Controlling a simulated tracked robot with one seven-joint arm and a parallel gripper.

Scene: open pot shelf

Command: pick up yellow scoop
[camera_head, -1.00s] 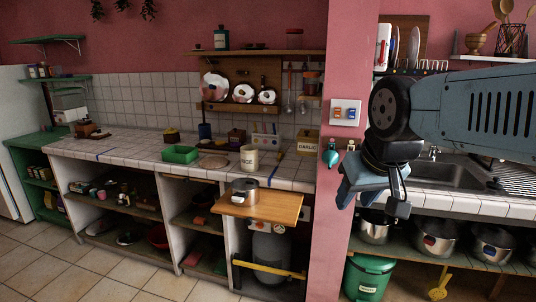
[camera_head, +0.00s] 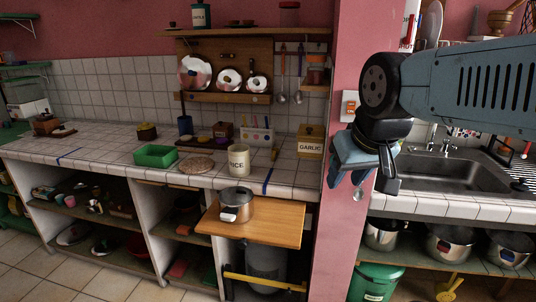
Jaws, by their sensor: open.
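A yellow utensil (camera_head: 450,288), which looks like the yellow scoop, shows at the bottom edge below the pot shelf, right of the green bin. It seems to hang or lean there; its lower part is cut off by the frame. My gripper (camera_head: 363,178) is open and empty, pointing down in front of the pink wall post. It is well above and to the left of the yellow utensil in the picture, clearly apart from it.
Several metal pots (camera_head: 449,244) stand on the open shelf (camera_head: 408,265) under the sink (camera_head: 450,174). A green bin (camera_head: 374,284) stands left of the utensil. A wooden pull-out board (camera_head: 280,222) with a pot (camera_head: 236,205) juts out at centre. Bare floor (camera_head: 28,270) shows at lower left.

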